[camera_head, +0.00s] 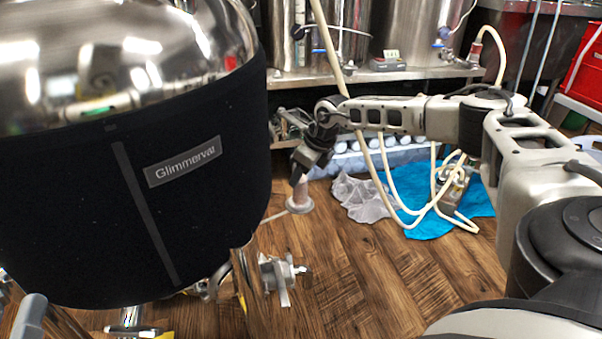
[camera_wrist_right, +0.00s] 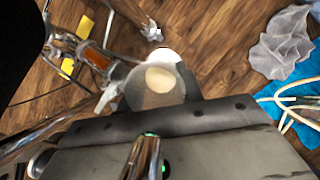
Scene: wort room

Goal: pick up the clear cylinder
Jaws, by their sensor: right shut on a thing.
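The clear cylinder (camera_head: 301,191) hangs below my right gripper (camera_head: 298,173) in the head view, upright or nearly so, with a wider rim at its lower end. Wood floor shows through it. In the right wrist view the cylinder (camera_wrist_right: 152,87) is seen nearly end-on, as a see-through round shape at the jaws. My right gripper is shut on it. The gripper hides its upper part, and I cannot tell how far it is above the floor. My left gripper is not in view.
A large black-jacketed metal vessel (camera_head: 90,200) fills the left, close to the gripper. Metal fittings (camera_head: 280,275) show below it. A blue cloth (camera_head: 420,215) with pale hoses and a grey crumpled cloth (camera_head: 360,197) lie right. A steel shelf (camera_head: 400,74) stands behind.

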